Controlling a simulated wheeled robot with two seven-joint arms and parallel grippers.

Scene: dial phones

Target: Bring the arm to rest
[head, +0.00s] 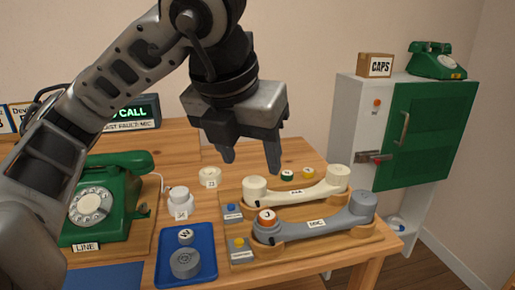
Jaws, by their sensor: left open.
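My left arm comes in from the left and bends at the top of the head view. My left gripper (250,160) hangs open and empty above the table, its fingers pointing down. Below it, apart from the fingers, a cream handset (310,193) and a grey handset (325,223) lie on wooden cradles. An orange-ringed cap (267,218) sits at the left end of the grey handset. A green dial phone (100,200) stands at the left, partly hidden by my arm. My right gripper is not in view.
A display reading "CALL" (135,110) stands at the back. At right is a white cabinet with a green door (430,130), a "CAPS" box (376,65) and another green phone (436,62) on top.

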